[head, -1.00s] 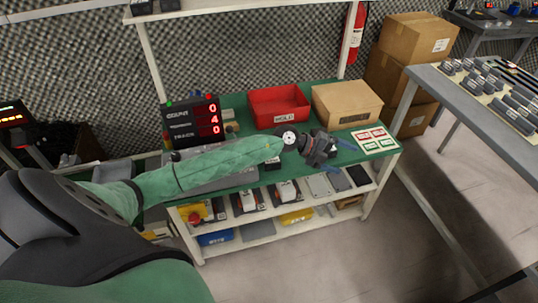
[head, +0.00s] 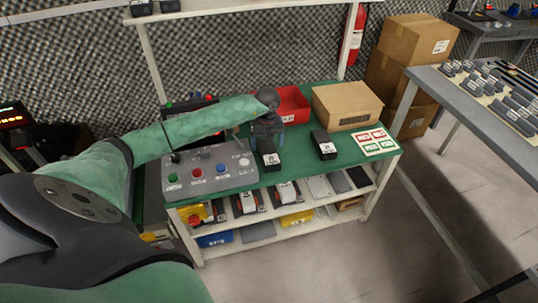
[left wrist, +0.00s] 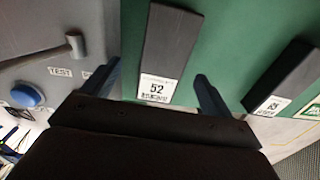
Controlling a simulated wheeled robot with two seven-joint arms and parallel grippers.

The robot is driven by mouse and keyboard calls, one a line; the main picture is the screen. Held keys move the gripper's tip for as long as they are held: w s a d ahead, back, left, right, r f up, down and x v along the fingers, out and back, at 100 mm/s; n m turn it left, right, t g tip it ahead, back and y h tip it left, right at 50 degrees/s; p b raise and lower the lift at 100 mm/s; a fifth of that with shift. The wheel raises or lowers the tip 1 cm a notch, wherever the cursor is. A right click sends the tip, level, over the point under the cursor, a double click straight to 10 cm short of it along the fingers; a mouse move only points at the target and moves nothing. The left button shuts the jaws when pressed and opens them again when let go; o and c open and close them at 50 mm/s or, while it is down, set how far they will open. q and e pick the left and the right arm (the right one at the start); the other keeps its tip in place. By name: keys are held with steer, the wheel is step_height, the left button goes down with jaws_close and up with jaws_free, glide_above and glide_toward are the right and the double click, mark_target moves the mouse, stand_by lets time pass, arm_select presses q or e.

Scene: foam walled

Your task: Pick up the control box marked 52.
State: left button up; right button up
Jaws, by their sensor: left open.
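The control box marked 52 (left wrist: 171,52) is a black block with a white label, lying on the green bench top. In the left wrist view it sits between the two fingers of my open left gripper (left wrist: 156,90), with green showing on both sides of it. In the head view the box (head: 269,158) lies just in front of my left gripper (head: 266,135), which is above the bench. A second black box (left wrist: 286,77) with a different label lies to the right; it also shows in the head view (head: 324,146). My right gripper is not seen.
A grey control panel (head: 215,183) with buttons and a lever is close on the left. A red bin (head: 292,103) and a cardboard box (head: 346,104) stand behind. A card with red and green squares (head: 374,142) lies at the right. Shelves below hold several items.

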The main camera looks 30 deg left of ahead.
mark_target(269, 151)
arm_select(q)
steer(key=shift+d+f, duration=0.1)
steer(key=shift+f, duration=0.35)
steer(key=f, duration=0.1)
steer(key=f+p, duration=0.1)
steer(key=f, duration=0.2)
steer(key=shift+d+f+p, duration=0.25)
steer(key=shift+p, duration=0.05)
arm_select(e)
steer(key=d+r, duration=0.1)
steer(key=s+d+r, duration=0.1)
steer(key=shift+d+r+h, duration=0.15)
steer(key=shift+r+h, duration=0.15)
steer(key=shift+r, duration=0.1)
arm_select(q)
steer(key=c, duration=1)
steer(key=shift+c, duration=1.4)
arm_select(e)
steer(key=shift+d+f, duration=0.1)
arm_select(q)
steer(key=shift+r, duration=0.1)
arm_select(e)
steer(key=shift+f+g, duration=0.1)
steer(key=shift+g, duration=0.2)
